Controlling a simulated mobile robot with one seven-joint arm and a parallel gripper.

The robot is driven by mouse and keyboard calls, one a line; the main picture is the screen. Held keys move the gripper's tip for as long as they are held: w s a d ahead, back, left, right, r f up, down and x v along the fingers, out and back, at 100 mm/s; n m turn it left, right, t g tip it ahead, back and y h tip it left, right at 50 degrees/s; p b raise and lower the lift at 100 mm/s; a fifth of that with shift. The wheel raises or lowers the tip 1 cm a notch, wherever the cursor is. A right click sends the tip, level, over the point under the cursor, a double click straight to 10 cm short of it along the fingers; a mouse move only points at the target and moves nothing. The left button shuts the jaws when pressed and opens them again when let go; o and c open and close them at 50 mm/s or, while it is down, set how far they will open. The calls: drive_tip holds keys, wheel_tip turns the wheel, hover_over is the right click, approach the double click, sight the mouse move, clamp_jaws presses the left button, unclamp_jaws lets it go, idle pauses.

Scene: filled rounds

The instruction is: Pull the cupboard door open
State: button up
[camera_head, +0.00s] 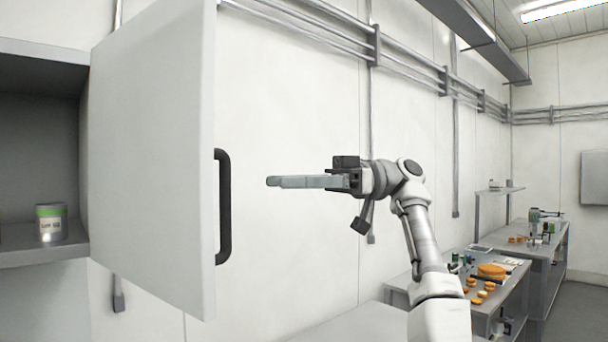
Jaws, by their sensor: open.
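The cupboard door (150,150) is a light grey panel at the left, swung out from the cupboard (40,50) so that part of the inside shows. A black bar handle (225,206) stands upright on the door's outer face, near its free edge. My gripper (270,182) is to the right of the handle, with its fingers pointing left towards it. A gap shows between the fingertips and the handle. The fingers are seen side-on and overlap; nothing shows between them.
A small can with a green band (51,222) stands on the cupboard shelf (45,254). Pipes (375,45) run along the white wall. At the right, a bench (510,300) carries several orange round items and a larger orange one (491,271). Free air surrounds my gripper.

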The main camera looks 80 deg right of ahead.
drive_tip(key=shift+p+v, duration=0.35)
drive_tip(key=shift+v, duration=0.8)
